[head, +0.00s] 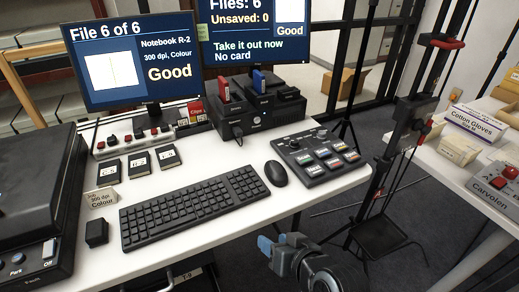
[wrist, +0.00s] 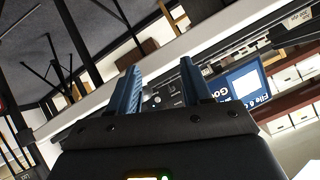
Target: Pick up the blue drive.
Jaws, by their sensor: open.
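The blue drive (head: 259,81) stands upright in the black dock (head: 262,118) behind the keyboard, below the right monitor. A red drive (head: 224,90) stands in the same dock to its left. My gripper (head: 274,243) is low in front of the desk's front edge, well apart from the dock. In the wrist view its two blue fingers (wrist: 160,68) are spread with nothing between them. I cannot make out the blue drive in the wrist view.
The desk holds a keyboard (head: 190,206), a mouse (head: 276,173) and a button panel (head: 318,156) in front of the dock. The right monitor (head: 254,36) reads "Unsaved: 0" and "Take it out now". A black stand (head: 400,130) rises right of the desk.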

